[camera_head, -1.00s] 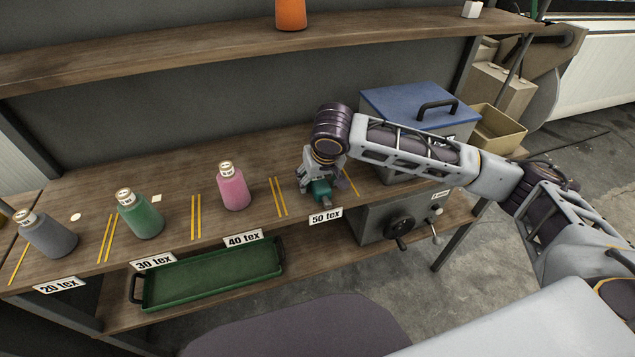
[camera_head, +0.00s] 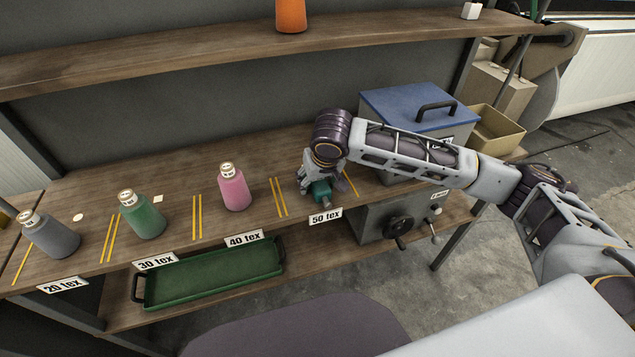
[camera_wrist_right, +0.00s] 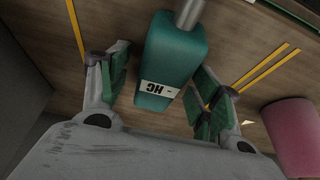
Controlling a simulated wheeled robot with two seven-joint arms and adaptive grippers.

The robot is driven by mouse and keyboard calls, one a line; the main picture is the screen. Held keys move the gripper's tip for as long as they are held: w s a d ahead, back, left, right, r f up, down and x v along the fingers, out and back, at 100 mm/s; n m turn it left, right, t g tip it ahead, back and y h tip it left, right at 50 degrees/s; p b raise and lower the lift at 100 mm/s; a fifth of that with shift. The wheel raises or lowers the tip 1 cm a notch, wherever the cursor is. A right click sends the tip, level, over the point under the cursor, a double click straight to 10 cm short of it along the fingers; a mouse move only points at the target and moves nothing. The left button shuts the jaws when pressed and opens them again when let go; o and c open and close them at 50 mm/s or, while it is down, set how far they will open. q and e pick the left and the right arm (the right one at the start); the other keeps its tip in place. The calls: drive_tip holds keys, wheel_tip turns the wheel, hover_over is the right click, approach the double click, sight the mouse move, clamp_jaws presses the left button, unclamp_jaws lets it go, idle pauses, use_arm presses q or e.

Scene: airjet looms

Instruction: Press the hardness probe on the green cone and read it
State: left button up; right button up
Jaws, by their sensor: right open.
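The hardness probe is a teal block (camera_wrist_right: 169,62) with a label and a grey metal tip, lying on the shelf board in the right wrist view. In the head view the probe (camera_head: 321,191) shows behind the 50 tex label. My right gripper (camera_head: 315,184) is low over it; in the right wrist view my right gripper (camera_wrist_right: 160,85) is open, its green-padded fingers on either side of the probe with gaps. The green cone (camera_head: 141,215) stands upright on the shelf above the 30 tex label. My left gripper is not in view.
A pink cone (camera_head: 234,187) and a grey cone (camera_head: 50,235) stand on the same board (camera_head: 170,190). A green tray (camera_head: 212,275) lies on the lower shelf. A blue-lidded box (camera_head: 412,105) stands right of my gripper. An upper shelf (camera_head: 180,58) runs above.

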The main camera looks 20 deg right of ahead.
drive_tip(key=shift+c, duration=0.5)
drive_tip(key=c, duration=1.1)
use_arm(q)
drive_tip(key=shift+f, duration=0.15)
use_arm(e)
drive_tip(key=shift+r+b, duration=0.1)
drive_tip(key=shift+b, duration=0.4)
drive_tip(key=shift+r, duration=0.3)
wheel_tip(320, 180, up, 10)
drive_tip(key=shift+f+p, duration=0.15)
drive_tip(key=shift+p, duration=0.45)
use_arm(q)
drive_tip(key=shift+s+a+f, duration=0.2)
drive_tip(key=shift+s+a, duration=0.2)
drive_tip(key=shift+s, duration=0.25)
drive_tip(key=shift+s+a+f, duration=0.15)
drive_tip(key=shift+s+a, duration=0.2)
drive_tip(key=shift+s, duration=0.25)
